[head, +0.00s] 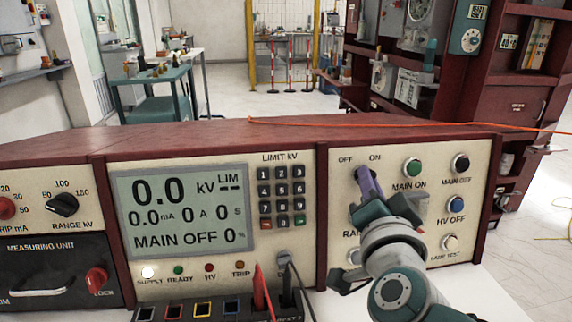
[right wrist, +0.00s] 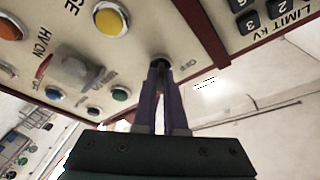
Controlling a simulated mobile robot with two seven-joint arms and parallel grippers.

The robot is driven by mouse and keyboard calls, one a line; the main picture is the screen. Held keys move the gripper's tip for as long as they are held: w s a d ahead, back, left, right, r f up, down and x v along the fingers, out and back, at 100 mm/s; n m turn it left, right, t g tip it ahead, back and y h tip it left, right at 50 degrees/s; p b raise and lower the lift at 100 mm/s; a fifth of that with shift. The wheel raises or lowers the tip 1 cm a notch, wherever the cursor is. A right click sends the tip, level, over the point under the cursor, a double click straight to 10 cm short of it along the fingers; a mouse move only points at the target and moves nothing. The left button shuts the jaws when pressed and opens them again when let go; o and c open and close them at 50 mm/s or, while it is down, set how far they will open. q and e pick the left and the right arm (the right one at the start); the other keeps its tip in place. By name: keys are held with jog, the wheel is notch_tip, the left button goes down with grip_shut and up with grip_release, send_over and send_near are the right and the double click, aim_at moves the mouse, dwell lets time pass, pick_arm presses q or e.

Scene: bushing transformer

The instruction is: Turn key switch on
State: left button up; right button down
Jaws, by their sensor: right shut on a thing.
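The key switch sits below the OFF and ON labels on the cream right-hand panel (head: 470,172) in the head view. It is mostly hidden behind my right gripper (head: 361,172). In the right wrist view, a dark bit of the key switch (right wrist: 160,62) shows at the tips of my right gripper (right wrist: 160,68), beside the OFF label. The two purple fingers are close together and shut on it. Which way the key points cannot be made out. My left gripper is not in view.
A green MAIN ON button (head: 412,168), a black MAIN OFF button (head: 460,164) and a blue HV OFF button (head: 456,204) lie right of the switch. A display (head: 187,214) reads MAIN OFF. Red and black leads (head: 263,289) stand at the lower middle. An orange cable (head: 400,123) crosses the console top.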

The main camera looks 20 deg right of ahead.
jog(key=c, duration=1)
grip_release()
jog(key=shift+p+v, duration=1.75)
jog(key=shift+v, duration=3.25)
